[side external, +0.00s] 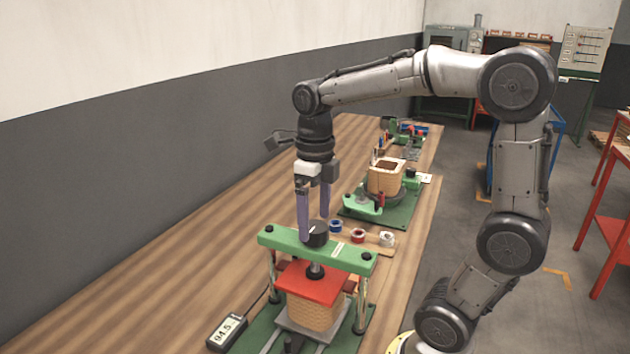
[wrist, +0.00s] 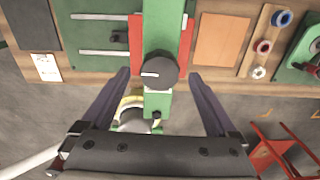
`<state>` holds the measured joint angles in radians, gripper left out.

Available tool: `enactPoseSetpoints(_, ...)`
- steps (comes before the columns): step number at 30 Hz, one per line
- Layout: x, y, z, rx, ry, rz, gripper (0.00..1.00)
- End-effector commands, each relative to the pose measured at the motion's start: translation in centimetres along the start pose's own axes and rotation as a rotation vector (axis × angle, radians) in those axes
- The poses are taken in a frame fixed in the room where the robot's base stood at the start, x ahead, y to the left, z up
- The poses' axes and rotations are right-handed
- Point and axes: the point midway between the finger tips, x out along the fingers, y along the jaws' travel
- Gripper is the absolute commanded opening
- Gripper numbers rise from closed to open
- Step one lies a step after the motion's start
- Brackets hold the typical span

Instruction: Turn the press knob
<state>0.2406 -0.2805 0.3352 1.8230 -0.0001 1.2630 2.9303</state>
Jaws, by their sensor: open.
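The press knob (side external: 317,236) is a black round knob with a white mark, on top of the green crossbar (side external: 345,256) of the press. In the wrist view the knob (wrist: 158,71) shows its white mark pointing left. My gripper (side external: 314,229) points down over the press and is open. In the wrist view my gripper (wrist: 159,74) has one finger on each side of the knob, with a gap on both sides. Below the crossbar, a red plate (side external: 312,284) lies on a tan wound coil (side external: 312,312).
A gauge reading 94.5 (side external: 227,330) lies left of the press. Blue, red and white tape rolls (side external: 358,236) lie behind it. Farther back stands a green fixture with another coil (side external: 386,177). The wooden bench (side external: 190,265) is clear along the wall.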

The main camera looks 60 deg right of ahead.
Motion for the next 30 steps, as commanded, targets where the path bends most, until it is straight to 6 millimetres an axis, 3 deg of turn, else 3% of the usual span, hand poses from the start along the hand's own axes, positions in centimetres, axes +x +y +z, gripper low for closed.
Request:
enactPoseSetpoints(9, -6.9, 0.0, 0.1, 0.0, -0.006, -0.001, 0.94)
enactPoseSetpoints(15, -10.3, 0.0, 0.1, 0.0, -0.003, -0.001, 0.94)
enactPoseSetpoints(21, -12.0, 0.0, 0.0, 0.0, -0.002, -0.001, 0.94)
enactPoseSetpoints(30, -12.2, 0.0, 0.0, 0.0, -0.002, -0.001, 0.94)
